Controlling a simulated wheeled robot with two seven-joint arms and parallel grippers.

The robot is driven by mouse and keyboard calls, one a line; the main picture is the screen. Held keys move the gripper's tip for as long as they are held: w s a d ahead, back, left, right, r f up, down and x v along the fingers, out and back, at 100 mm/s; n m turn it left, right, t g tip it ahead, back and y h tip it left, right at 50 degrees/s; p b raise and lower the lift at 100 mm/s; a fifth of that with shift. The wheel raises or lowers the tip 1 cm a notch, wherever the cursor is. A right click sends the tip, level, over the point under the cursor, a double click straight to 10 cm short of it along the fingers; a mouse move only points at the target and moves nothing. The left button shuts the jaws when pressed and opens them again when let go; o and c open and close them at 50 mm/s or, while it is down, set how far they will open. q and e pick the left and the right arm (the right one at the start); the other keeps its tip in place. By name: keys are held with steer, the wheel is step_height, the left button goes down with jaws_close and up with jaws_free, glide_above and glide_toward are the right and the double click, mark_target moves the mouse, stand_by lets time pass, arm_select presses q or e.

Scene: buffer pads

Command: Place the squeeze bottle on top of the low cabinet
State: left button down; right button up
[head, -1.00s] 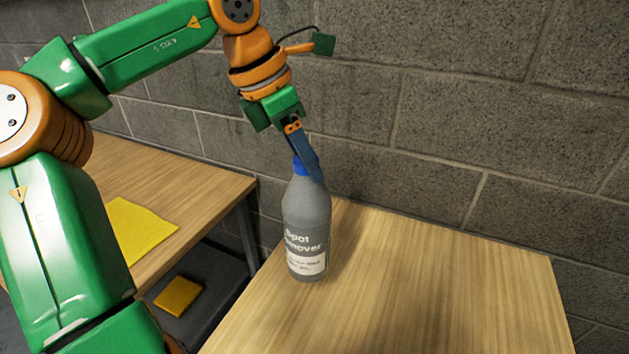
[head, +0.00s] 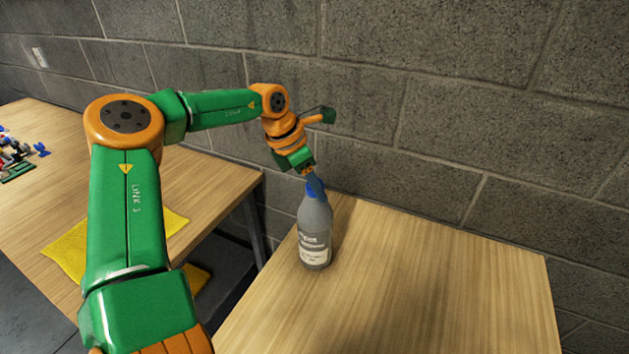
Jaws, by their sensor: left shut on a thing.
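The squeeze bottle (head: 314,240) is grey with a blue cap and a printed label. It is upright at the back left of a wooden top (head: 430,290), which looks like the low cabinet's top. I cannot tell for sure whether its base touches the wood or hangs just above it. My left gripper (head: 315,187) comes from above and behind the bottle and is shut on its capped top, hiding part of the cap. My right gripper is not in view.
A second wooden table (head: 215,190) stands at the left, with a gap between it and the wooden top. A yellow pad (head: 70,250) lies on it, and small coloured parts (head: 15,155) sit at its far left. A block wall (head: 450,120) closes the back. The wooden top's right side is clear.

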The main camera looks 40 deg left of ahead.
arm_select(q)
steer(key=shift+f, duration=0.15)
steer(key=shift+c, duration=1.7)
jaws_free()
steer(key=shift+d, duration=0.1)
steer(key=shift+r, duration=0.35)
steer(key=b+v, duration=0.1)
steer(key=v, duration=1.1)
steer(key=shift+s+f, duration=0.1)
steer(key=shift+f, duration=0.1)
